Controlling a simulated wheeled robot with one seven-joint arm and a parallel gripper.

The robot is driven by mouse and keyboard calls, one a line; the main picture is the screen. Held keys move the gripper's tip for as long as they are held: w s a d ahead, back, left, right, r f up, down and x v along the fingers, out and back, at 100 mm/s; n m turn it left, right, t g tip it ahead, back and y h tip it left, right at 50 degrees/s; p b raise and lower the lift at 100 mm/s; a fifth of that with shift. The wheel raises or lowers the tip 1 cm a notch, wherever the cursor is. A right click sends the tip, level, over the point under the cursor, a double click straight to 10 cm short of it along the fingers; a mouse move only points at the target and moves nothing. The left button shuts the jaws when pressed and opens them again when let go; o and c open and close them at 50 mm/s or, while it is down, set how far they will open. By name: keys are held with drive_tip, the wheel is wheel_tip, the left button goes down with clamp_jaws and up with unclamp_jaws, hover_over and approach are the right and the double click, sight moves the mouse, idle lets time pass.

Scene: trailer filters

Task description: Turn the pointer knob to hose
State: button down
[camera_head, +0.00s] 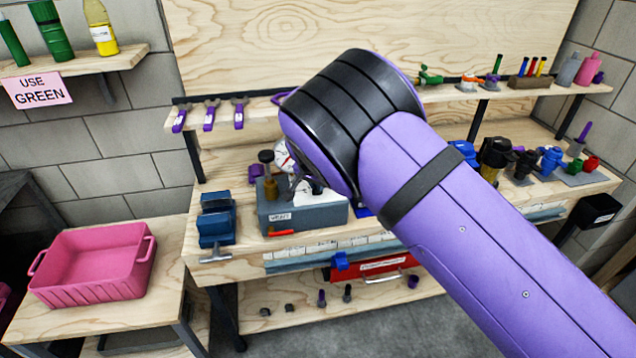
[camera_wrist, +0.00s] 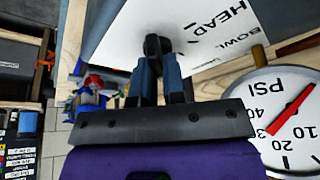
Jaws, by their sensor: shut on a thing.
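The pointer knob (camera_wrist: 154,43) is black and stands on a white panel (camera_wrist: 192,28) in the wrist view. The words HEAD and BOWL are printed on the panel to the right of the knob; I see no HOSE label. My gripper (camera_wrist: 157,62) is shut on the knob, its two fingers on either side of it. The gripper and its fingers hide part of the knob, so I cannot tell where it points. In the head view, my arm covers the knob; a grey-blue box (camera_head: 283,219) with a white top shows below my wrist.
A round PSI gauge (camera_wrist: 290,115) with a red needle stands close to the right of my gripper. A blue vise (camera_head: 216,217) is left of the box on the bench. A pink bin (camera_head: 95,265) is on the left table. Filter housings (camera_head: 494,157) stand on the right.

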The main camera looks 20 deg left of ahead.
idle(0.3)
drive_tip(key=c, duration=1.2)
unclamp_jaws()
drive_tip(key=v, duration=1)
drive_tip(key=shift+s+r, duration=0.25)
drive_tip(key=shift+r, duration=0.1)
